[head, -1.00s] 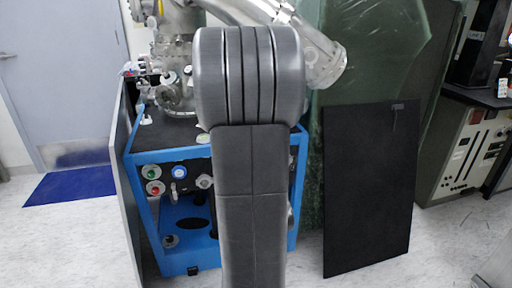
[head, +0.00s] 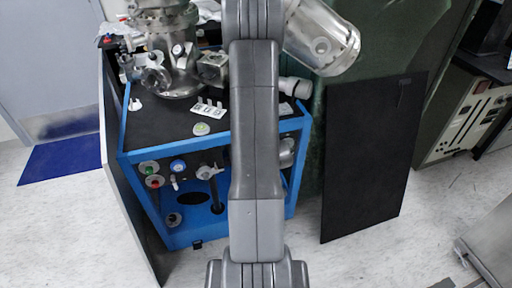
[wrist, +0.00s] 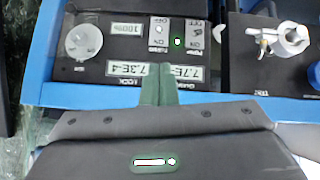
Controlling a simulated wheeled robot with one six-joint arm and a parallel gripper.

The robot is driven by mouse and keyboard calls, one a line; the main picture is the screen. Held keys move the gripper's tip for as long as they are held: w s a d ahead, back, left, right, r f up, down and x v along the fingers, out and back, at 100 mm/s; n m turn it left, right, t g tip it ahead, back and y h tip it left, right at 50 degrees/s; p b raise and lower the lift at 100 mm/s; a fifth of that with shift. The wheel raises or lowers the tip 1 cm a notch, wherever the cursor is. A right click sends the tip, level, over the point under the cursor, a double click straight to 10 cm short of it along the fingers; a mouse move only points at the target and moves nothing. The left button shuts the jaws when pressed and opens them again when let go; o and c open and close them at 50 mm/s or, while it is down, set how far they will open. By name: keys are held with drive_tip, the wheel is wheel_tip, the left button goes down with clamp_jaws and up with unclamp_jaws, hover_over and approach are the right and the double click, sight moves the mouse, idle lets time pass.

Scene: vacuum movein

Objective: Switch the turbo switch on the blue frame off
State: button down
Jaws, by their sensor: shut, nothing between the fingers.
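The blue frame (head: 130,140) holds a black panel and stands at centre left in the head view, partly hidden by my arm. In the wrist view the panel appears upside down. The turbo switch (wrist: 160,33) sits on a small light plate marked TURBO, with on and off labels; its lever position is too small to tell. A similar switch plate (wrist: 187,32) with a green light is beside it. My gripper (wrist: 157,86) is shut and empty, its fingertips over the panel just below the turbo switch in the picture. Contact cannot be told. The head view does not show the gripper.
In the wrist view a round knob (wrist: 82,42) is to the left, and a white valve (wrist: 285,40) to the right. Two number displays sit near the fingers. Steel vacuum parts (head: 165,50) stand on the frame. A black board (head: 370,160) leans at right.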

drive_tip(key=shift+f, duration=0.1)
drive_tip(key=x, duration=0.9)
drive_tip(key=shift+w+f, duration=0.25)
drive_tip(key=shift+w, duration=0.05)
drive_tip(key=shift+f, duration=0.1)
